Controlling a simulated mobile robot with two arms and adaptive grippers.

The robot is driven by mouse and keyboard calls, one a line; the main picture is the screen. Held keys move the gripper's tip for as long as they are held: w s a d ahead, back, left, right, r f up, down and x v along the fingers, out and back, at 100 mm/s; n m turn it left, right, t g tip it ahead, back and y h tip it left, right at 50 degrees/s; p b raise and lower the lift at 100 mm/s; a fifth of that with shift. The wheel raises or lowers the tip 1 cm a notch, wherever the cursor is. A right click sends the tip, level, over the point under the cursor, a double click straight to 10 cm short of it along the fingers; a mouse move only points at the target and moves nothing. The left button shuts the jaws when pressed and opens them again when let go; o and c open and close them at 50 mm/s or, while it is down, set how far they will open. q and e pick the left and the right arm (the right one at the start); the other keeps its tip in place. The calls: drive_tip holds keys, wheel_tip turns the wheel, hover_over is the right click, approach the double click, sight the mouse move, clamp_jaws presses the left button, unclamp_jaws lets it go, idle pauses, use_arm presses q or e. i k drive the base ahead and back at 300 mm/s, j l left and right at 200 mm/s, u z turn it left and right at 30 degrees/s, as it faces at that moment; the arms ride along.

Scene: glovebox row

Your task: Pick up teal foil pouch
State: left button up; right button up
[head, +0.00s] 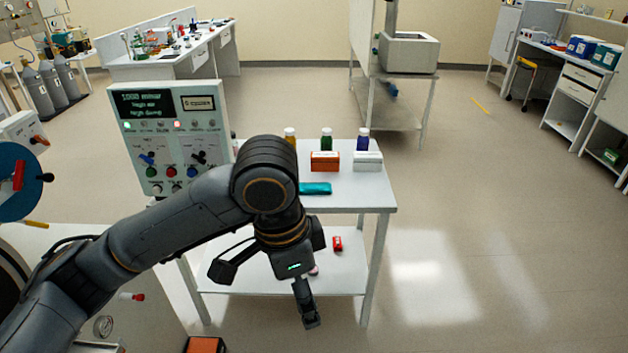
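The teal foil pouch (316,188) lies flat on the top of the small white table, near its front edge. My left arm passes in front of the table and may hide the pouch's left end. My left gripper (264,295) hangs in front of the table, nearer to me and lower in the picture than the pouch. Its fingers are spread wide apart, with nothing seen between them. My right gripper is out of view.
The table (372,195) also holds an orange box (324,162), a white box (367,161) and capped bottles (326,140) behind the pouch. A red item (337,243) lies on its lower shelf. A control panel (172,136) stands at left.

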sight(316, 187)
drive_tip(key=i+l, duration=0.2)
drive_tip(key=i, duration=0.25)
drive_tip(key=i+l, duration=0.2)
drive_tip(key=i, duration=0.25)
drive_tip(key=i+l, duration=0.25)
drive_tip(key=i, duration=0.2)
drive_tip(key=i+l, duration=0.2)
drive_tip(key=i, duration=0.2)
drive_tip(key=i+j+u, duration=0.05)
